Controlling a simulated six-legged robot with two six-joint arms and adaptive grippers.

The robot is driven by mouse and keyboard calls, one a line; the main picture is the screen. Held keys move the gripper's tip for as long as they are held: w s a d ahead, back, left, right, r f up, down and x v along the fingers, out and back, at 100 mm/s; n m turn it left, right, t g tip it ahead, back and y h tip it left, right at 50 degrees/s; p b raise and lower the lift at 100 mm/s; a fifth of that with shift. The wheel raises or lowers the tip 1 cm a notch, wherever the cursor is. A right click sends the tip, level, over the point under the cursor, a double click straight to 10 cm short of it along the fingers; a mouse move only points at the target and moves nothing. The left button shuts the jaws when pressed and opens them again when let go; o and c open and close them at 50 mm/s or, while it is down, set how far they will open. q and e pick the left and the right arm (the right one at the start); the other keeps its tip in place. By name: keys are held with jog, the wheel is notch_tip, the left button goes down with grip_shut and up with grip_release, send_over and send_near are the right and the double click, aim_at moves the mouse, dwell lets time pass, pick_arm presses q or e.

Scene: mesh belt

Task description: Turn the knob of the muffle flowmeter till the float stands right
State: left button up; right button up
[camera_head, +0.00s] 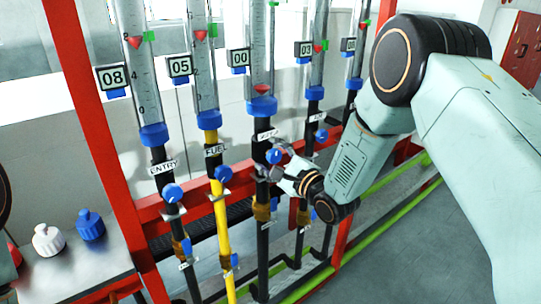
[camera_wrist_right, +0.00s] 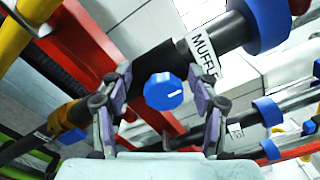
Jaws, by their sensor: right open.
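The muffle flowmeter (camera_head: 261,50) is the third tube from the left, with a display (camera_head: 240,61) reading 00. Its red float (camera_head: 262,89) stands at the bottom of the tube, and a green marker shows near the picture's top edge. Its blue knob (camera_head: 273,156) sits below the tube on a black pipe; a MUFFLE label (camera_wrist_right: 203,54) shows in the right wrist view. There the knob (camera_wrist_right: 163,91) appears between the spread fingers of my right gripper (camera_wrist_right: 160,77), with gaps on both sides. In the head view my open right gripper (camera_head: 276,171) is close to the knob. My left gripper is out of view.
The entry knob (camera_head: 172,192) and fuel knob (camera_head: 223,173) are on the left; another blue knob (camera_head: 321,135) is to the right. Red frame bars (camera_head: 95,135) border the pipes. A metal table (camera_head: 75,268) with white and blue bottles stands at lower left.

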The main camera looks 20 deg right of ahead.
jog(key=shift+d+f, duration=0.15)
jog(key=shift+d, duration=0.7)
jog(key=shift+c, duration=0.4)
jog(key=shift+d, duration=0.2)
jog(key=shift+c, duration=0.7)
jog(key=shift+a, duration=0.8)
jog(key=c, duration=0.6)
jog(key=shift+d, duration=0.4)
jog(key=c, duration=0.4)
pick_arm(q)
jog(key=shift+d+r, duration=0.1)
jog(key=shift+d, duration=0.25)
pick_arm(e)
jog(key=shift+o, duration=0.2)
